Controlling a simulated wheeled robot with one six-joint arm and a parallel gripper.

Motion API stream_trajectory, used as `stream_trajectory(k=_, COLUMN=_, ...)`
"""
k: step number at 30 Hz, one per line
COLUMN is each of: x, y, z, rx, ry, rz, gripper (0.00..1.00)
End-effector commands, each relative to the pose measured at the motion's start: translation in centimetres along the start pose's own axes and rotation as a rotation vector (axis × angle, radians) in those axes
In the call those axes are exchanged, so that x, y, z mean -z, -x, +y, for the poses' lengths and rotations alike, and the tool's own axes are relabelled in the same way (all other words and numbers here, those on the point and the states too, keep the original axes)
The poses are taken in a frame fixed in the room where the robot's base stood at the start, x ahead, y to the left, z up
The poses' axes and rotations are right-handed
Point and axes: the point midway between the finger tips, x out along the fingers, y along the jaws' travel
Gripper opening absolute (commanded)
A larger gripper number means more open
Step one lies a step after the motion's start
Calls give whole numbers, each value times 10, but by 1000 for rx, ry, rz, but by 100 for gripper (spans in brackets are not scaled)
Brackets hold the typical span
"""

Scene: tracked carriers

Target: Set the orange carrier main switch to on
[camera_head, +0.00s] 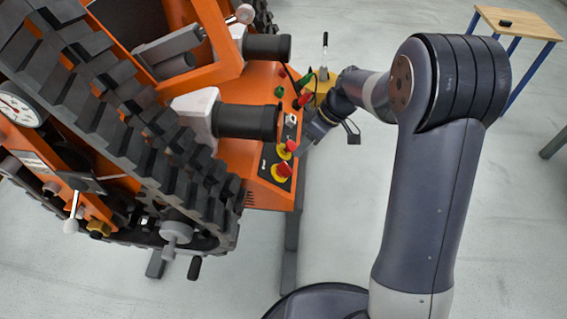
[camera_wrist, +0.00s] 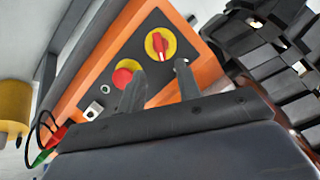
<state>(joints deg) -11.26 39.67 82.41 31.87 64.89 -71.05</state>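The orange carrier (camera_head: 262,196) has a dark control panel on its end. The main switch (camera_wrist: 160,43) is a red rotary handle on a yellow disc; in the wrist view its handle lies tilted near the picture's vertical. It also shows in the head view (camera_head: 281,171). Its position marks are too small to read. My gripper (camera_wrist: 159,78) has its two fingers apart with nothing between them. The fingertips lie just below the switch in the wrist view, apparently apart from it. In the head view my gripper (camera_head: 308,140) is beside the panel.
A round red button on yellow (camera_wrist: 122,76) is beside the main switch, close to the left finger. Cables and a yellow part (camera_wrist: 12,105) are farther along. Black tracks (camera_head: 120,110) flank the panel.

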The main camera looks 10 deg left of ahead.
Motion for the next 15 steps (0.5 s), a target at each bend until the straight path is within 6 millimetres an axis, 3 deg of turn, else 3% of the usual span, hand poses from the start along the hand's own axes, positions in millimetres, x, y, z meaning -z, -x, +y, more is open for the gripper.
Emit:
stream_trajectory(k=9, x=-2, y=-61, z=0, rx=2, ry=-3, rz=-4, gripper=33)
stream_trajectory(k=15, x=-2, y=-89, z=0, rx=1, ry=-3, rz=-2, gripper=33)
